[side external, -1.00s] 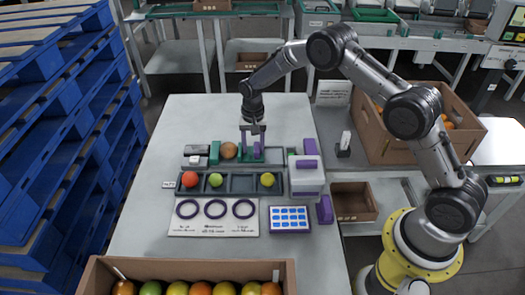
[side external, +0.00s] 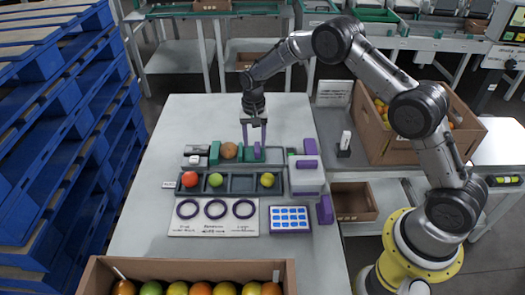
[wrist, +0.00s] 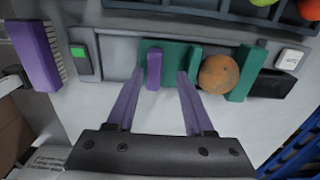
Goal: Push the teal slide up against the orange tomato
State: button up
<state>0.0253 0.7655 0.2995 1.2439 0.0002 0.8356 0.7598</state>
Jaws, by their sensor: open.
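The teal slide (wrist: 176,52) lies in a grey channel, with a purple upright handle (wrist: 153,69) on it and a raised teal end plate (wrist: 195,60) facing the tomato. It also shows in the side view (side external: 249,156). The orange tomato (wrist: 218,75) sits between that plate and a teal block (wrist: 249,73). In the wrist view the plate's edge meets the tomato's outline; whether they touch or a sliver of gap remains, I cannot tell. My gripper (side external: 255,143) is open, above the slide. Its purple fingers show in the wrist view (wrist: 158,78), one either side of the handle in the picture.
A dark compartment tray (side external: 242,184) with a red, a green and a yellow tomato lies in front of the channel. A grey box (side external: 308,181) with purple parts stands at the right. A white card with rings (side external: 213,226) and a blue-spotted panel (side external: 289,218) lie nearer.

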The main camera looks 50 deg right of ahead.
jog(key=shift+r, duration=0.45)
notch_tip(320, 180, up, 7)
dwell(0.6)
